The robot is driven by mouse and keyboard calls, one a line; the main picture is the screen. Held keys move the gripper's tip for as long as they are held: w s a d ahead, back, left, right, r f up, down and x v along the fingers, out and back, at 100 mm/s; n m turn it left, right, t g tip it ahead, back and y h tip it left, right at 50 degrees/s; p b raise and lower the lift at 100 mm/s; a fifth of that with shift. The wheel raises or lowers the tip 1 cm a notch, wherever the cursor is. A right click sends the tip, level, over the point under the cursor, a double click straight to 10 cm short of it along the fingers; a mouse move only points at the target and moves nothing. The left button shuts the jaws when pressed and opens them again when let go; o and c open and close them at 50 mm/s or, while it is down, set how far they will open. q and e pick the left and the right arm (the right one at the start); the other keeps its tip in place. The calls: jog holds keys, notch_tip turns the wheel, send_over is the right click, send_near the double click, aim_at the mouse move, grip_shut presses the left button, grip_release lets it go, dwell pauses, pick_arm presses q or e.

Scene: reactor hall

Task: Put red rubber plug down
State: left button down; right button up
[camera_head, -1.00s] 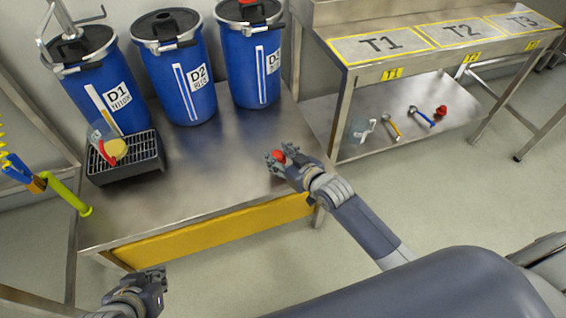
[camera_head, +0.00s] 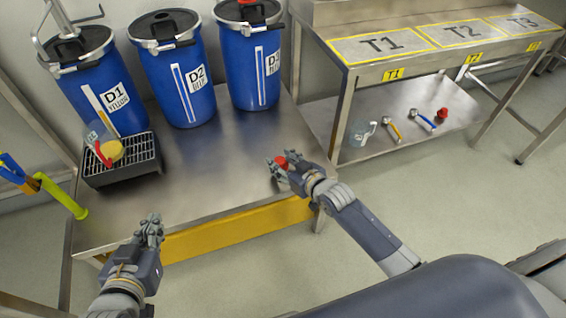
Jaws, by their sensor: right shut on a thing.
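The red rubber plug (camera_head: 281,162) is held between the fingers of my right gripper (camera_head: 278,170), near the right front part of the steel bench (camera_head: 215,170). I cannot tell whether the plug touches the bench top. My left gripper (camera_head: 150,229) is over the front left edge of the bench with nothing visible in it. Its fingers point away from me, and their gap is too small to judge.
Blue drums D1 (camera_head: 108,98), D2 (camera_head: 182,88) and a third (camera_head: 252,70) stand along the back. A black grated tray (camera_head: 122,170) holds a yellow-and-red item at left. The bench's middle is clear. Another table (camera_head: 345,80) has tools and a red item (camera_head: 441,114) on its lower shelf.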

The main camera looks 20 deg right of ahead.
jog(key=shift+f, duration=0.1)
jog(key=o, duration=1)
